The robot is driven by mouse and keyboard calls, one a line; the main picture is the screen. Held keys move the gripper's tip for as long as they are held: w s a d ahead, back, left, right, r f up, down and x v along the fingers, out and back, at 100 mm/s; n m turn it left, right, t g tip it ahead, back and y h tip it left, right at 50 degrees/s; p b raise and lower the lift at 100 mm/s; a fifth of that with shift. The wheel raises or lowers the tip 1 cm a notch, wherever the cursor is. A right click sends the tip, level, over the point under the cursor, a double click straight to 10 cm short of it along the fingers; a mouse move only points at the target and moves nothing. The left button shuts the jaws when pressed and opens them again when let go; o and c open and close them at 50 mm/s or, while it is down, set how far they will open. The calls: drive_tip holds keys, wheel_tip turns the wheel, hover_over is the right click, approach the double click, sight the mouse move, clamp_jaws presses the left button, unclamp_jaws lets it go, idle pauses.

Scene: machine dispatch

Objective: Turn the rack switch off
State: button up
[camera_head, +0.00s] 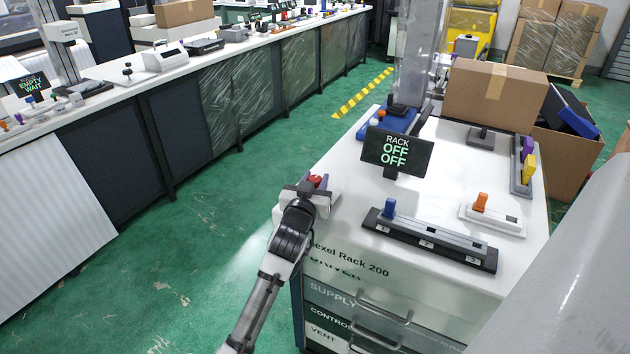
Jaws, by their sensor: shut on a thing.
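The rack (420,265) is a white-topped cabinet with the label "Rack 200" on its front. A dark sign (397,151) on its top reads "RACK OFF OFF". My gripper (316,184) is at the left front corner of the top, shut on a small red piece (318,179). My gripper hides most of this piece, and I cannot tell for sure that it is the rack switch. A black slider bar with a blue knob (389,208) and a white block with an orange knob (480,202) are on the top, apart from my gripper.
A cardboard box (494,95) stands at the back of the top. A holder with purple and yellow knobs (527,163) is at the right edge, a blue device (386,122) at the back left. Drawers with handles (384,306) face front. Green floor separates the long bench (180,75).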

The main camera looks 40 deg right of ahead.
drive_tip(key=o, duration=1)
drive_tip(key=shift+s+a, duration=0.1)
drive_tip(key=b+v, duration=0.6)
drive_tip(key=v, duration=0.7)
drive_tip(key=shift+s+a, duration=0.25)
drive_tip(key=shift+a, duration=0.05)
